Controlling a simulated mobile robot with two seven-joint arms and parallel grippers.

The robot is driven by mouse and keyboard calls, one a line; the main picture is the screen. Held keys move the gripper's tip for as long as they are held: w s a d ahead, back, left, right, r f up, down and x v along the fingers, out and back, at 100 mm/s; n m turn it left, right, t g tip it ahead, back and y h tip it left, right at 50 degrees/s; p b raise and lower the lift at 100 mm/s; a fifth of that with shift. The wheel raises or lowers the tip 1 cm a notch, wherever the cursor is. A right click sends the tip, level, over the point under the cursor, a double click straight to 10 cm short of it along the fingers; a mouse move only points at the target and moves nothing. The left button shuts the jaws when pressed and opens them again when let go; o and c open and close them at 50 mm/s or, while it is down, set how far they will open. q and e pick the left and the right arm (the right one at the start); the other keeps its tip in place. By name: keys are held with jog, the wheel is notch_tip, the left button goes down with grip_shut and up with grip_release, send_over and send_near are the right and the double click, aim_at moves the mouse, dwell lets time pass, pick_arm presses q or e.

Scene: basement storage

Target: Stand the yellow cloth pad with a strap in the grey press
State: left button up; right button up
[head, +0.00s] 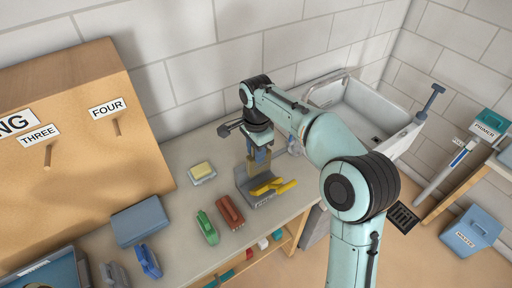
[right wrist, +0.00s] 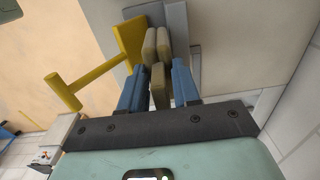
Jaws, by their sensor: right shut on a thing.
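My right gripper (head: 260,154) points down above the workbench at the grey press (head: 241,178). It is shut on a dull tan-yellow piece, which I take to be the cloth pad (head: 252,166). In the right wrist view the blue fingers (right wrist: 158,88) close on one narrow tan part, with two tan slabs (right wrist: 163,46) just beyond. The grey press (right wrist: 178,18) and its yellow handles (right wrist: 128,38) lie close beyond the slabs. I cannot tell whether the pad touches the press. My left gripper is not in view.
A yellow block on a white dish (head: 202,181), a green tool (head: 207,228) and a red tool (head: 230,212) lie left of the press. A blue-grey box (head: 140,221) stands further left. A sink (head: 365,112) is behind right, and a pegboard (head: 85,150) at left.

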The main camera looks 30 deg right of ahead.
aim_at(256, 166)
jog(key=shift+f+b, duration=1.25)
jog(key=shift+f, duration=1.85)
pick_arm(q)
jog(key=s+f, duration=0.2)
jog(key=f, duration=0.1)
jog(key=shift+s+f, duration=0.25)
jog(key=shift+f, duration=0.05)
pick_arm(e)
jog(key=shift+f, duration=0.15)
jog(key=shift+f, duration=0.3)
jog(key=o, duration=1)
notch_tip(256, 166, up, 13)
jog(key=p, duration=0.2)
jog(key=shift+r+p, duration=0.1)
jog(key=shift+p, duration=0.2)
jog(key=shift+s+r, duration=0.1)
jog(key=shift+r, duration=0.1)
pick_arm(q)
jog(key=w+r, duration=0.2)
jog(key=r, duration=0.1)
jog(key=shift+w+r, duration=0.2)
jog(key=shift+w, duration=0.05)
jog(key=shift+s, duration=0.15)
pick_arm(e)
jog(key=shift+s+f, duration=0.1)
